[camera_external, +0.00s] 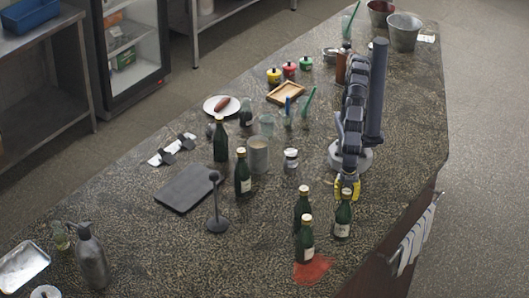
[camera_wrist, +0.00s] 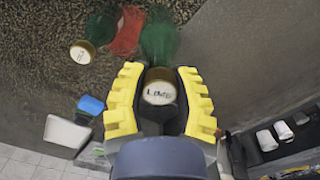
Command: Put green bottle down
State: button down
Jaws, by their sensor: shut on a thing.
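My gripper (camera_external: 348,187) is shut on the neck of a green bottle (camera_external: 343,218), just below its cap. The bottle is upright near the counter's right edge; I cannot tell whether its base touches the counter. In the wrist view the yellow fingers (camera_wrist: 160,98) flank its pale cap (camera_wrist: 158,92), marked with what looks like "LIME". Two similar green bottles stand to its left, one farther back (camera_external: 302,207) and one nearer (camera_external: 306,243). A red patch (camera_external: 314,270) lies on the counter beside the nearer bottle's base; it also shows in the wrist view (camera_wrist: 127,32).
A striped towel (camera_external: 415,240) hangs off the right side. The counter's front right is mostly clear.

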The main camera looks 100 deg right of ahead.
aim_at(344, 216)
notch_tip(344, 216, down, 8)
jog(key=shift+f, duration=0.3)
dwell(0.3)
jog(key=c, duration=0.8)
grip_release()
notch_tip(344, 216, up, 12)
jog(key=shift+r, duration=0.15)
jog(key=shift+w, duration=0.1)
